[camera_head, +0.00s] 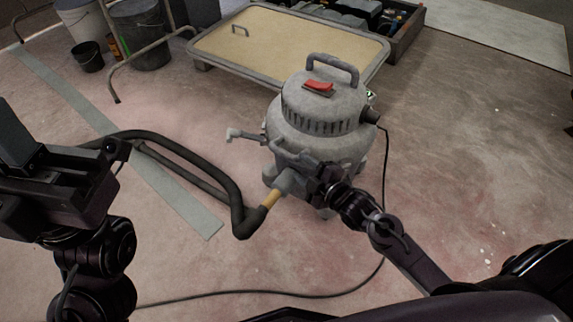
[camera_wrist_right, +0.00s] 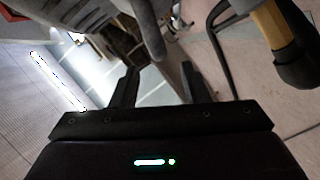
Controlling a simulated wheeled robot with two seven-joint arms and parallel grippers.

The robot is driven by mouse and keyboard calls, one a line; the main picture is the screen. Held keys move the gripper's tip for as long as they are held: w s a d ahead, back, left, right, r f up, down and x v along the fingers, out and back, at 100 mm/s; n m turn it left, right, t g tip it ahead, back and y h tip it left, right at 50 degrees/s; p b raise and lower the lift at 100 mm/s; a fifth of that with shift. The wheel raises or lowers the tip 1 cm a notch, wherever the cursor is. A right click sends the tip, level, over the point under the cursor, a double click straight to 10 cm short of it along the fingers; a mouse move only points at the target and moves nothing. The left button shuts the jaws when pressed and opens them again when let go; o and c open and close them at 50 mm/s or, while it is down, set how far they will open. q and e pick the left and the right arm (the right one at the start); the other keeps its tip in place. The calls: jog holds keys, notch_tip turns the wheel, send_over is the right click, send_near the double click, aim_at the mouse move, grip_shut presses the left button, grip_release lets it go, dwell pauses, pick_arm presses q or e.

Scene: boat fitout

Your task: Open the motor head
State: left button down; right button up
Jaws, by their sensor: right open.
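A grey canister vacuum stands upright on the floor in the head view. Its motor head (camera_head: 325,100) is the domed upper part, with vents, a red switch (camera_head: 319,86) and a carry handle (camera_head: 333,66) on top. The head sits on the tank. A metal latch-like arm (camera_head: 246,135) sticks out at the left side. My right gripper (camera_head: 312,172) is at the vacuum's front, just right of the hose inlet. In the wrist view the right gripper (camera_wrist_right: 162,90) has its fingers apart, below grey vacuum parts (camera_wrist_right: 70,15). My left gripper (camera_head: 45,180) is at the far left; its fingers are unclear.
A dark hose (camera_head: 225,190) with a yellow end (camera_head: 272,198) joins the vacuum front. A black cord (camera_head: 386,190) runs down the right side. Buckets (camera_head: 140,35) are at back left. Floor at right is clear.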

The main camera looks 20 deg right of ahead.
aim_at(293, 160)
jog(key=b+x, duration=0.3)
jog(key=x, duration=0.4)
jog(key=shift+w+a+f, duration=0.1)
jog(key=shift+w+a, duration=0.05)
jog(key=shift+w, duration=0.15)
grip_shut()
